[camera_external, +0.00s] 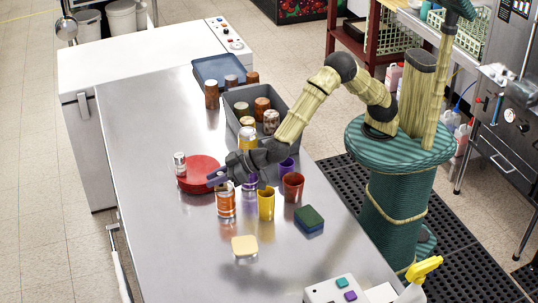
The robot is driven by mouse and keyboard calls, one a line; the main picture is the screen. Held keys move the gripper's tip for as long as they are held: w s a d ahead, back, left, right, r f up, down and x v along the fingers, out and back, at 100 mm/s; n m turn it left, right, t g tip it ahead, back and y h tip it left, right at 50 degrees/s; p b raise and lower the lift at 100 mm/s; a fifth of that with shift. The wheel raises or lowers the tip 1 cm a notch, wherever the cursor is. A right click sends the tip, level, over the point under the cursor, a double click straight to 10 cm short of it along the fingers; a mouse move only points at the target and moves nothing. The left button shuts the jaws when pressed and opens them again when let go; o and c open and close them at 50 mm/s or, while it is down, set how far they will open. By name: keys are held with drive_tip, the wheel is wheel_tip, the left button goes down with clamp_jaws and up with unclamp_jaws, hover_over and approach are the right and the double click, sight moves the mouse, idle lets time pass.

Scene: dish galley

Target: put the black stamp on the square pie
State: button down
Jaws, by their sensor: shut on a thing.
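The square pie is most likely the pale yellow, round-cornered square (245,245) lying flat on the steel table, in front of the cups. My gripper (217,178) is over the table at the right edge of a red round board (192,182), behind and left of the pale square. It is shut on a small dark thing at its tips, mostly hidden by the fingers. I cannot tell for sure that this is the black stamp. I see no other black stamp on the table.
An orange-labelled can (226,203) stands just below my gripper. A yellow cup (266,205), a red cup (292,187) and a green-blue sponge (309,219) are to the right. A small jar (179,164) is at the board's left. A grey bin (237,93) holds jars. The table's front left is clear.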

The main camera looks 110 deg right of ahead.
drive_tip(key=s+a+n+y, duration=0.3)
drive_tip(key=a, duration=0.8)
hover_over(240, 245)
wheel_tip(240, 245, down, 5)
drive_tip(key=shift+f+b, duration=0.1)
drive_tip(key=shift+b, duration=0.25)
drive_tip(key=shift+f+b, duration=0.3)
drive_tip(key=shift+f, duration=2.8)
drive_tip(key=shift+f, duration=0.1)
drive_tip(key=shift+f, duration=1.8)
